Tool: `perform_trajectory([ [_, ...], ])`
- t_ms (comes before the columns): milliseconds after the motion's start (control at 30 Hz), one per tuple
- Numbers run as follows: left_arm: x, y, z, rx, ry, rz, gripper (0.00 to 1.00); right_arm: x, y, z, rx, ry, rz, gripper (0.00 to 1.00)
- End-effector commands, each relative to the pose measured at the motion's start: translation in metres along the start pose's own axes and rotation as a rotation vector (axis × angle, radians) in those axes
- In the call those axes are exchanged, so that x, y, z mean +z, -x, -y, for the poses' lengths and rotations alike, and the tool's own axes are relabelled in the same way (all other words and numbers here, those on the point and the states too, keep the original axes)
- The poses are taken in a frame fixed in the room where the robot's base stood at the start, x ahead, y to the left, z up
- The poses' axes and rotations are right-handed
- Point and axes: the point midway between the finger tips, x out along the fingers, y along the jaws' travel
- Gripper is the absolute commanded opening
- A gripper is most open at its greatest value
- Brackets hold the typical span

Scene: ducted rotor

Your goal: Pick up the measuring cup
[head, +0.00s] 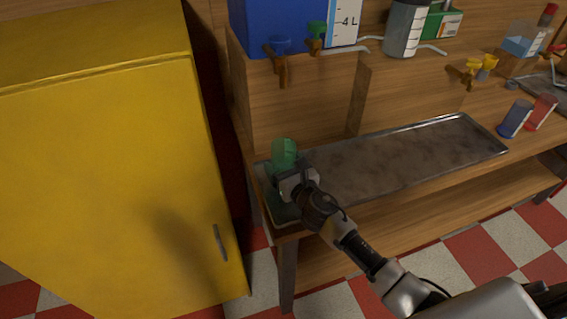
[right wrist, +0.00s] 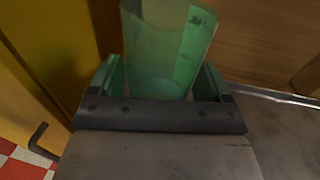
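A translucent green cup (head: 284,152) stands upright at the left end of the workbench, just beyond my right gripper (head: 291,178). I take it for the measuring cup; no scale marks are readable on it. In the right wrist view the cup (right wrist: 165,45) rises between the two green-padded fingers of the right gripper (right wrist: 160,80). The fingers stand wide apart, one on each side of the cup, and I see no clear grip. The cup's lower part is partly hidden by the gripper. My left gripper is not in view.
A grey metal tray (head: 400,160) lies along the bench. A yellow cabinet (head: 100,170) stands close on the left. Blue and red cups (head: 515,118) stand at the right.

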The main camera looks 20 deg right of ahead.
Motion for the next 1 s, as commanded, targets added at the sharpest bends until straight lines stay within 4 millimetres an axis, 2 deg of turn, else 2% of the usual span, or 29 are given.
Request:
perform_trajectory([
  [33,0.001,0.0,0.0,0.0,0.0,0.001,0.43,0.0,0.0,0.0,0.0,0.0,0.0,0.71],
  [300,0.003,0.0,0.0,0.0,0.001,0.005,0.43,0.001,0.0,0.0,0.0,0.0,0.001,0.32],
  [500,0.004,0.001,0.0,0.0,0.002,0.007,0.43,0.002,0.0,0.0,0.0,0.001,0.001,0.32],
  [633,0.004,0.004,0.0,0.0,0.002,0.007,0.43,0.009,0.0,0.001,0.0,0.002,0.003,0.32],
  [767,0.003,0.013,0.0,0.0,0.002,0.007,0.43,0.026,0.0,0.001,0.0,0.004,0.003,0.32],
  [867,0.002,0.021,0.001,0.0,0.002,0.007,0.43,0.046,0.0,0.002,0.002,0.006,0.006,0.32],
  [1000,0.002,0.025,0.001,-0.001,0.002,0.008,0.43,0.06,0.019,0.025,0.0,0.009,0.001,0.32],
])
